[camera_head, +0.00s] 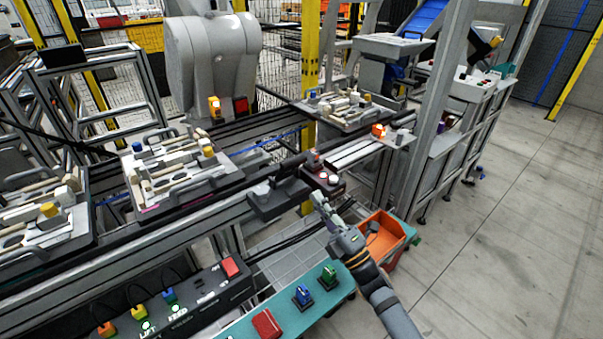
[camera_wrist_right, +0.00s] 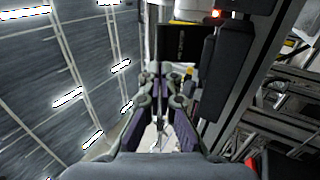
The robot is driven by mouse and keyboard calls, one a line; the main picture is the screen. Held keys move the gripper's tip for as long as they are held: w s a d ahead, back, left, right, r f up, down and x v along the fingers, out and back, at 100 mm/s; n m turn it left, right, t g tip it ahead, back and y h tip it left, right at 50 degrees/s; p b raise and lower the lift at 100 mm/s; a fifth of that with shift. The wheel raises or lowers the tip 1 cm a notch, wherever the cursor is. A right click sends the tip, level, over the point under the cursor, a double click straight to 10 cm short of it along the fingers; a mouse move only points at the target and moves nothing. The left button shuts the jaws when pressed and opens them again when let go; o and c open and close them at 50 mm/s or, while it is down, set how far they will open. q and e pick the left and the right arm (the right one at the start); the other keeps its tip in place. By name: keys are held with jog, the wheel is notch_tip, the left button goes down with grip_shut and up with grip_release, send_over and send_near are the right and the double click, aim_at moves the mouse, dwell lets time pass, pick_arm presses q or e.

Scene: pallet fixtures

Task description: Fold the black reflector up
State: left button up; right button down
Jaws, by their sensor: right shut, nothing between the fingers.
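A dark flat piece that looks like the black reflector (camera_head: 280,203) sits low at the front side of the conveyor rail, near the middle of the head view. A black panel with a small label (camera_wrist_right: 184,45) stands just beyond my fingers in the right wrist view; I cannot tell for sure that it is the same piece. My right gripper (camera_head: 319,198) is shut and empty, just right of the dark piece; it also shows in the right wrist view (camera_wrist_right: 171,82). I cannot tell whether it touches anything. My left gripper is not in view.
An orange bin (camera_head: 384,238) lies under and right of my right wrist. A small dark box with red buttons (camera_head: 323,179) is just behind the fingertips. Loaded pallets (camera_head: 180,165) stand on the conveyor. A control panel (camera_head: 185,300) runs along the front left.

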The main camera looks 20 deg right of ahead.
aim_at(296, 164)
jog(key=p+x, duration=0.2)
jog(key=x, duration=0.4)
jog(key=shift+w+r, duration=0.2)
jog(key=shift+r, duration=0.15)
jog(key=shift+w+a+r, duration=0.1)
jog(key=shift+w+a, duration=0.05)
jog(key=shift+w, duration=0.15)
jog(key=shift+w+a+r, duration=0.1)
jog(key=shift+w, duration=0.15)
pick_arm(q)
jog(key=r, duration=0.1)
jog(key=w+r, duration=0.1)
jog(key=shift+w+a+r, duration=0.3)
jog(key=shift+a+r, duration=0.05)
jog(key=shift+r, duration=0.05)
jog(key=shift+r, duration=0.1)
